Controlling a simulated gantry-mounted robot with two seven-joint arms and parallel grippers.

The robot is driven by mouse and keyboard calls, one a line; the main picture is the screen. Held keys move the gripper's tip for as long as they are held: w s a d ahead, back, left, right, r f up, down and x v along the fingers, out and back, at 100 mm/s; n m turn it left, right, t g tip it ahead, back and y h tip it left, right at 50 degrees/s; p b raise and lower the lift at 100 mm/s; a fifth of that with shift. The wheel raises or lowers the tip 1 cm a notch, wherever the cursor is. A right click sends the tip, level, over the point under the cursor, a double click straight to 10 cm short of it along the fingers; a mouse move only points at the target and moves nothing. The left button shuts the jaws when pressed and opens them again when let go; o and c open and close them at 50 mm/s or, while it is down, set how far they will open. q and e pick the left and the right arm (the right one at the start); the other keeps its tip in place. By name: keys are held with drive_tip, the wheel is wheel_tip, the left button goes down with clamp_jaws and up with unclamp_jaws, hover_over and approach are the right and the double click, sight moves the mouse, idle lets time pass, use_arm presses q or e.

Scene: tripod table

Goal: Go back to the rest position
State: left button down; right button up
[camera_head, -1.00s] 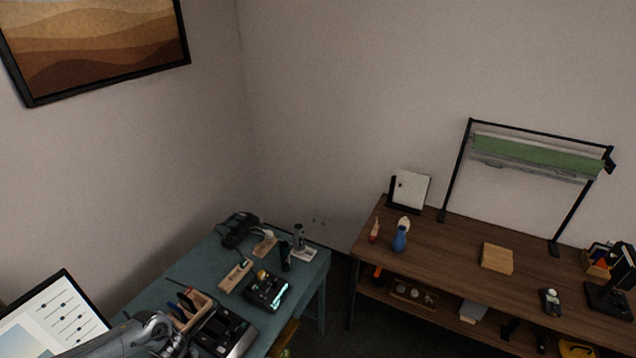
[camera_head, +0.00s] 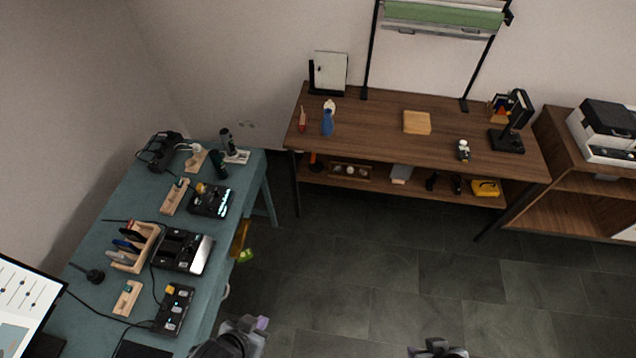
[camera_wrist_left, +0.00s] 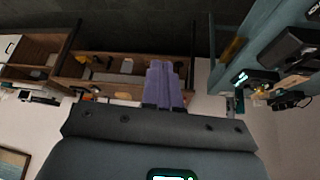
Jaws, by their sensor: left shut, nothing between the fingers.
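My left gripper (camera_head: 262,323) shows at the bottom of the head view, low beside the front edge of the blue-green table, over the dark tiled floor. In the left wrist view its purple fingers (camera_wrist_left: 164,84) are together with nothing between them. A dark part of my right gripper (camera_head: 437,350) shows at the bottom edge of the head view, right of the left one, above the floor. Its fingers are not clear enough to tell open from shut.
The blue-green table (camera_head: 105,210) at left bears chargers, a wooden rack (camera_head: 133,247) and cables. A wooden workbench (camera_head: 365,125) stands at the back, and a shelf with a printer (camera_head: 605,130) at right. The tiled floor (camera_head: 400,270) between is clear.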

use_arm(q)
drive_tip(key=s+a+r+n+g+y, duration=0.2)
drive_tip(key=s+a+r, duration=0.1)
drive_tip(key=a+r, duration=0.3)
wheel_tip(320, 180, up, 13)
drive_tip(key=p, duration=1.5)
wheel_tip(320, 180, down, 50)
drive_tip(key=b, duration=5)
drive_tip(key=shift+s+a+f+b, duration=0.15)
drive_tip(key=shift+s+a+b, duration=0.05)
drive_tip(key=shift+s+b, duration=0.1)
